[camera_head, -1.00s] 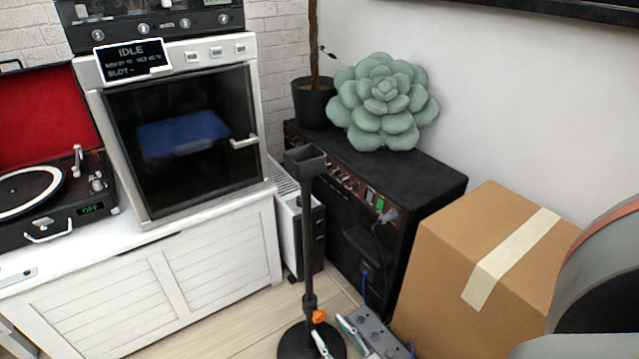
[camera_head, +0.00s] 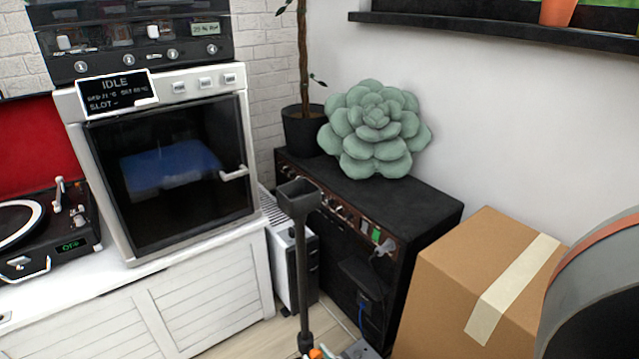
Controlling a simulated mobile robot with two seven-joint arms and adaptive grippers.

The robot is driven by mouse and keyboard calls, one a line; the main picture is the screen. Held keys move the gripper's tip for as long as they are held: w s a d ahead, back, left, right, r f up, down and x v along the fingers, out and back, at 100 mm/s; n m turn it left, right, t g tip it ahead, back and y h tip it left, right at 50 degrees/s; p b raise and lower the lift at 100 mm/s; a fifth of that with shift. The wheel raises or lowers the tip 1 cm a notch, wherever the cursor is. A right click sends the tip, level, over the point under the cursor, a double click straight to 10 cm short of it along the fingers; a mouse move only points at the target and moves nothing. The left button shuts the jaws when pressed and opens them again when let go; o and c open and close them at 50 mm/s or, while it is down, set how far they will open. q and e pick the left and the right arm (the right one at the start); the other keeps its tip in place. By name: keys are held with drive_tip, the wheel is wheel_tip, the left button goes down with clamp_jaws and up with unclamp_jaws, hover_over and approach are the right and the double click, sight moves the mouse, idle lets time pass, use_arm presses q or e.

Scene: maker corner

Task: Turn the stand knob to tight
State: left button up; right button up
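The stand is a black pole with a square cup on top (camera_head: 298,197). It rises upright from the bottom middle of the head view; its round base is below the frame. The orange stand knob (camera_head: 316,353) shows only as a small piece at the bottom edge, at the pole's lower part. Small pale pieces that look like fingertips of my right gripper (camera_head: 328,354) show close beside the knob. They are cut off, so I cannot tell whether they touch it or are open or shut. My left gripper is not in view.
A cardboard box (camera_head: 452,283) stands right of the stand, and a black amplifier (camera_head: 425,205) with a succulent cushion (camera_head: 374,130) behind it. A white cabinet (camera_head: 205,300) stands left. A grey arm part of mine fills the right edge.

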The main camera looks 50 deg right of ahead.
drive_tip(key=shift+m, duration=0.9)
drive_tip(key=m, duration=0.3)
drive_tip(key=shift+m+p, duration=0.3)
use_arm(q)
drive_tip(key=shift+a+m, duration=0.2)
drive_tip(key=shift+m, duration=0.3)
use_arm(e)
drive_tip(key=shift+d+m, duration=0.1)
drive_tip(key=shift+m, duration=2.1)
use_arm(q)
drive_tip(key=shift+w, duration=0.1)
use_arm(e)
drive_tip(key=o, duration=1.1)
drive_tip(key=shift+w, duration=0.1)
drive_tip(key=shift+s, duration=0.2)
